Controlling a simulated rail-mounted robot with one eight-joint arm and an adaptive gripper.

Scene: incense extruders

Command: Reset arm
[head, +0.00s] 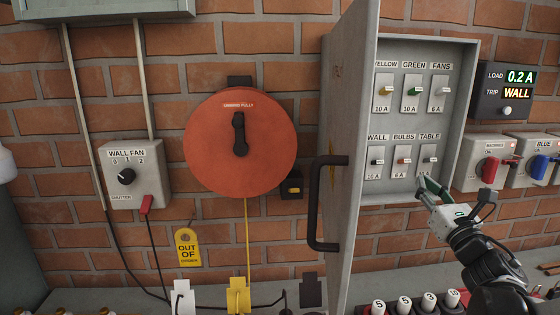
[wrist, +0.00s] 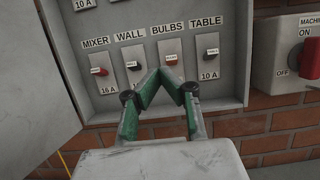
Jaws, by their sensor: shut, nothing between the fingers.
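My gripper (head: 423,183) is shut and empty, its green fingers meeting just below the bottom row of switches in the open grey breaker box (head: 454,130). In the wrist view, the closed fingertips (wrist: 171,76) overlap the area just under the BULBS switch (wrist: 171,58). I cannot tell whether they touch the panel. The WALL switch (wrist: 133,65) and red MIXER switch (wrist: 98,71) are to the left, and the TABLE switch (wrist: 211,52) is to the right. The MIXER switch is hidden by the door in the head view.
The open door (head: 350,130) with its dark handle (head: 315,204) juts out left of the box. A display (head: 505,91) reads LOAD 0.2 A, TRIP WALL. Red and blue switch units (head: 489,168) are on the right. Numbered cylinders (head: 404,304) stand below.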

